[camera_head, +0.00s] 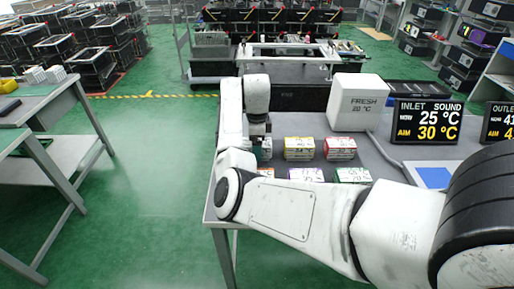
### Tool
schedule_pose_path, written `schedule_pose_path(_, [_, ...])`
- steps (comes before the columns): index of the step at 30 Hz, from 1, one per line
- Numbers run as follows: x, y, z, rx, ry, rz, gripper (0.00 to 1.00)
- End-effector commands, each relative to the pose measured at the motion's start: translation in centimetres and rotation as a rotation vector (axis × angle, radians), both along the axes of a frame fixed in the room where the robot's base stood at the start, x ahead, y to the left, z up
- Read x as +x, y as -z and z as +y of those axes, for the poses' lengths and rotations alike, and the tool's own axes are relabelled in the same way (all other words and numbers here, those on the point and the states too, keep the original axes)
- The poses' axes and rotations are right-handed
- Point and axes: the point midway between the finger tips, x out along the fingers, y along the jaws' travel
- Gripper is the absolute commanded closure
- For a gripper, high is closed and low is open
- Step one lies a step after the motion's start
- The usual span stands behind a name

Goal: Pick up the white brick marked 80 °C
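Several small white bricks with coloured tops or bands stand in two rows on the grey table (385,160). The back row has a yellow one (299,149), a red one (340,149) and a grey-green one (266,150) at its left end. The front row has a purple one (306,174), a green one (353,175) and an orange one (266,172), partly hidden by my arm. Their markings are too small to read, so I cannot tell which is 80 °C. My gripper (258,138) points down at the grey-green brick's left side; its fingertips are unclear.
A large white box (357,103) marked FRESH 20 °C stands behind the bricks. A display (425,122) reads INLET, now 25 °C, aim 30 °C. An OUTLET display (498,122) is cut off at the right. A blue patch (434,177) lies on the table.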

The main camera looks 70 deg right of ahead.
Motion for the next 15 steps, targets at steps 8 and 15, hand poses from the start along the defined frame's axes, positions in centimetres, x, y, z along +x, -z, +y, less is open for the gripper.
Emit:
schedule_pose_path(8, [-0.03, 0.82, 0.01, 0.000, 0.001, 0.000, 0.11])
schedule_pose_path(15, [-0.03, 0.83, 0.01, 0.000, 0.000, 0.000, 0.11])
